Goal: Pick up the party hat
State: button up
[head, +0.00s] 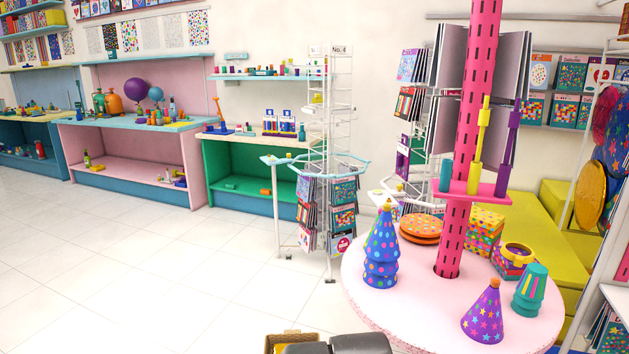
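A purple cone-shaped party hat (485,313) with coloured stars and a yellow-orange tip stands upright near the front edge of a round pale pink table (376,314). To its left, a blue hat-like stack (381,254) with coloured dots and a yellow tip stands upright near the table's left edge. To its right is a teal, striped, flat-topped stack (530,290), slightly tilted in view. My gripper's fingers are not in view; only dark grey rounded parts, likely of my arm, show at the bottom edge, apart from the hats.
A pink slotted post (463,212) with a small shelf rises from the table. Orange plates (421,229), a dotted box (486,231) and a yellow roll (517,252) sit behind the hats. A white wire card rack (330,180) stands left. White floor (180,270) is clear.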

aim_at(482, 324)
jog(key=k, duration=0.25)
jog(key=z, duration=1.2)
